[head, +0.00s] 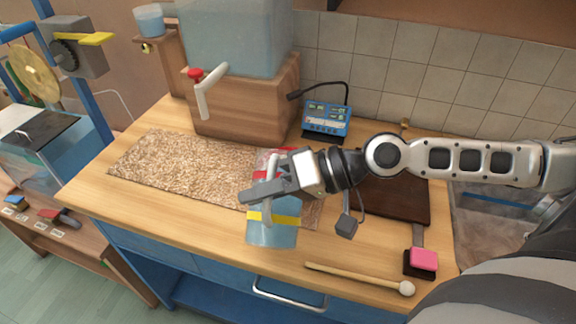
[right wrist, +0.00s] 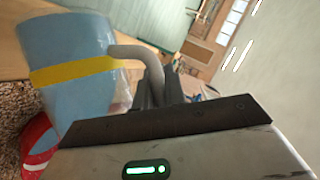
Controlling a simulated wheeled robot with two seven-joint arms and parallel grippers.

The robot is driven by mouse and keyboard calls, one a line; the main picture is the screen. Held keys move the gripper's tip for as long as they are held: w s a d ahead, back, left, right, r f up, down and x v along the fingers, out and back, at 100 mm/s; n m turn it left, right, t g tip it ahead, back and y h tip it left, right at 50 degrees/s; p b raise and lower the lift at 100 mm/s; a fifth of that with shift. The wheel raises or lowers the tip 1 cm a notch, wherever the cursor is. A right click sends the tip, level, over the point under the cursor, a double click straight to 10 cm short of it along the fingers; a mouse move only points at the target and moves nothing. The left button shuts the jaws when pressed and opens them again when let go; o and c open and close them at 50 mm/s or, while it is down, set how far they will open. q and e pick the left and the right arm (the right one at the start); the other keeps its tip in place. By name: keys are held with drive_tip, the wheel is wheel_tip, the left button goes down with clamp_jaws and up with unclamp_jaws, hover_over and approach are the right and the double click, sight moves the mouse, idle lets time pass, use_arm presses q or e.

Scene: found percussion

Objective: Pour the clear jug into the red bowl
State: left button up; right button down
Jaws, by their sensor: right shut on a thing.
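The clear jug (head: 273,234) looks pale blue with a yellow band and a grey handle. It appears roughly upright near the front edge of the counter; I cannot tell whether it touches the counter. My right gripper (head: 266,193) is shut on its handle. In the right wrist view, the jug (right wrist: 75,50) stands beside the fingers (right wrist: 160,92), with its handle between them. The red bowl (head: 261,162) is just behind the jug, mostly hidden by my gripper. Its red rim (right wrist: 38,143) shows at the lower left of the right wrist view. My left gripper is out of view.
A speckled brown mat (head: 175,165) covers the counter left of the jug. A large tank with a tap (head: 212,92) stands behind. A blue meter box (head: 326,119), a dark board (head: 405,200), a mallet (head: 355,278) and a pink block (head: 424,259) lie to the right.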

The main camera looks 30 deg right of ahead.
use_arm(q)
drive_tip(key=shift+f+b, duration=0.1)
drive_tip(key=shift+b, duration=0.35)
use_arm(e)
drive_tip(key=shift+w+r, duration=0.15)
drive_tip(key=shift+r, duration=0.05)
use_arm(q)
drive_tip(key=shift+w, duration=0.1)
use_arm(e)
drive_tip(key=shift+w+d+r+m+y, duration=0.2)
drive_tip(key=shift+r+m, duration=0.05)
drive_tip(key=shift+r, duration=0.15)
drive_tip(key=shift+w+d+r+m+y, duration=0.15)
drive_tip(key=shift+d+r+m+y, duration=0.1)
drive_tip(key=shift+r, duration=0.1)
idle(2.8)
